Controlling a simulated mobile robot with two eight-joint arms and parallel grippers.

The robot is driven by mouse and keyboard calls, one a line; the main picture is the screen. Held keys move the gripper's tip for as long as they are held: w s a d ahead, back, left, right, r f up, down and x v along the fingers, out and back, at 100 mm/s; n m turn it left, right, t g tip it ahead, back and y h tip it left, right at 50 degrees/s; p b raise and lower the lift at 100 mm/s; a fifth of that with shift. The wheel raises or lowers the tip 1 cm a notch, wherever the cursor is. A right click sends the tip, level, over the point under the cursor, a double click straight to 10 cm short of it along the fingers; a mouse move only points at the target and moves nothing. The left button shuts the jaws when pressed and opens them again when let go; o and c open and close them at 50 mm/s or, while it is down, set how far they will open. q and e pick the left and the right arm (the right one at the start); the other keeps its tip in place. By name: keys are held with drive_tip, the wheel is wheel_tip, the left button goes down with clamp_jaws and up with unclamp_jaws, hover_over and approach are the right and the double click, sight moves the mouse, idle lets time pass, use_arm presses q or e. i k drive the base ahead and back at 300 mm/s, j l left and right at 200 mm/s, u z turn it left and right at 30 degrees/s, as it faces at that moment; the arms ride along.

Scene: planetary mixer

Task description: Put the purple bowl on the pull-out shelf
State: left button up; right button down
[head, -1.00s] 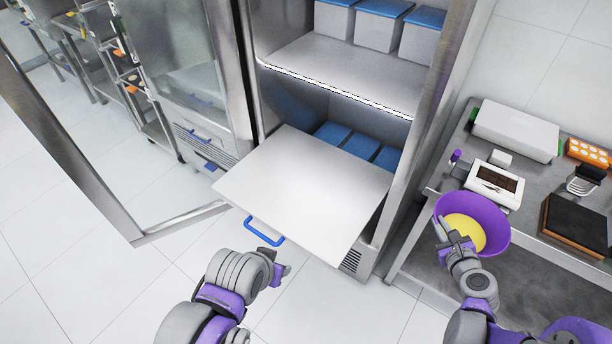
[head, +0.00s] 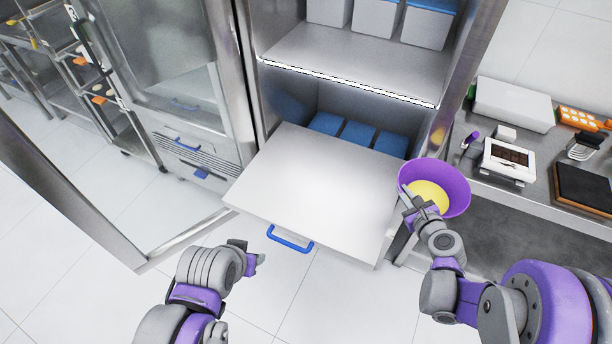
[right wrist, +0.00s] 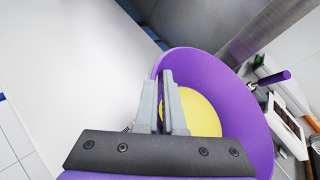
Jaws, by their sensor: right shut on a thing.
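The purple bowl (head: 455,190) has yellow contents and is held off any surface, beside the right edge of the pull-out shelf (head: 310,190). My right gripper (head: 411,200) is shut on the bowl's near left rim. In the right wrist view the fingers (right wrist: 167,100) pinch the wall of the bowl (right wrist: 240,120), with the shelf (right wrist: 70,60) to the left. The shelf is a flat, bare white panel pulled out of the cabinet, with a blue handle (head: 289,239) in front. My left gripper (head: 254,262) is empty in front of the shelf; its finger gap is unclear.
Blue-lidded boxes (head: 358,134) sit behind the shelf, and more stand on the upper shelf (head: 350,65). A steel counter (head: 520,195) at right holds a scale (head: 510,160), a white box (head: 513,104) and a dark board (head: 583,187). An open glass door frame (head: 70,170) stands at left.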

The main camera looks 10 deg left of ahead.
sight(312, 193)
drive_tip(key=j, duration=0.7)
drive_tip(key=i+j, duration=0.1)
drive_tip(key=j, duration=0.6)
